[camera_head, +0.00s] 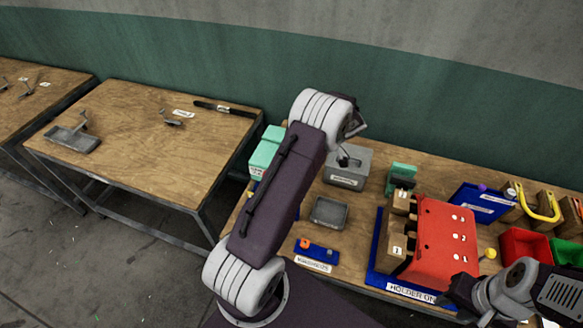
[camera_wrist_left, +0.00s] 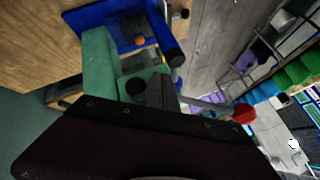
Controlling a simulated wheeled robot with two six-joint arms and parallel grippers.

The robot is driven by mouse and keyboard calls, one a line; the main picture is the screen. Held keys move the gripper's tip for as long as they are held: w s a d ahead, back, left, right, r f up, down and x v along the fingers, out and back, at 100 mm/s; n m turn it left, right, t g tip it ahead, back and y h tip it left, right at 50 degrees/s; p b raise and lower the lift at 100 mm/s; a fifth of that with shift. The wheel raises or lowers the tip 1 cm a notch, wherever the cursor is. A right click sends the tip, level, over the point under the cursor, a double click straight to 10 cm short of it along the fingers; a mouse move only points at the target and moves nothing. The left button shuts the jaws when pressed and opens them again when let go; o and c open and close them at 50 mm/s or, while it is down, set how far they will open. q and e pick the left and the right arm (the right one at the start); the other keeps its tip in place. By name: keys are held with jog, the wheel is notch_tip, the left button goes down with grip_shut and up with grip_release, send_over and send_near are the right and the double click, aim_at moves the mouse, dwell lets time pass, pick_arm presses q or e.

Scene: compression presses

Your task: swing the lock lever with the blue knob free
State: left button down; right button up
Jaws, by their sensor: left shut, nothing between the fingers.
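I cannot make out a blue knob in either view. In the left wrist view a green press-like block (camera_wrist_left: 98,62) stands beside a blue base (camera_wrist_left: 92,18). Round black parts show near it, and a rod with a red knob (camera_wrist_left: 243,113) sticks out to the right. My left gripper's dark housing (camera_wrist_left: 130,140) fills the bottom of that view; its jaws are shut and empty, and the fingertips are not clear. In the head view the left arm's far end hides its gripper. My right gripper (camera_head: 458,294) is at the bottom right, beside the red holder; its jaw opening is unclear.
On the right bench are a red numbered holder (camera_head: 440,243) on a blue base, a grey box (camera_head: 347,167), a small grey tray (camera_head: 328,212), a green device (camera_head: 402,174) and red and green bins (camera_head: 525,246). The left table (camera_head: 150,150) has much bare surface.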

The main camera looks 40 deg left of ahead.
pick_arm(q)
jog(key=n+g+h+b, duration=0.1)
jog(key=n, duration=0.1)
jog(key=s+n+g+h, duration=0.1)
jog(key=n, duration=0.2)
jog(key=s+n+h+b, duration=0.1)
jog(key=n+h, duration=0.1)
jog(key=shift+s+a+g+b, duration=0.1)
jog(key=shift+s+g+b, duration=0.15)
jog(key=shift+g+b, duration=0.15)
jog(key=shift+s, duration=0.25)
jog(key=n+h, duration=0.1)
jog(key=n, duration=0.1)
jog(key=s+d+n+h+p, duration=0.1)
jog(key=n+h, duration=0.1)
jog(key=n, duration=0.1)
jog(key=s+d+n+h+p, duration=0.1)
jog(key=n+h, duration=0.1)
jog(key=n, duration=0.1)
jog(key=shift+s+d, duration=0.1)
jog(key=shift+d, duration=0.1)
dwell(0.3)
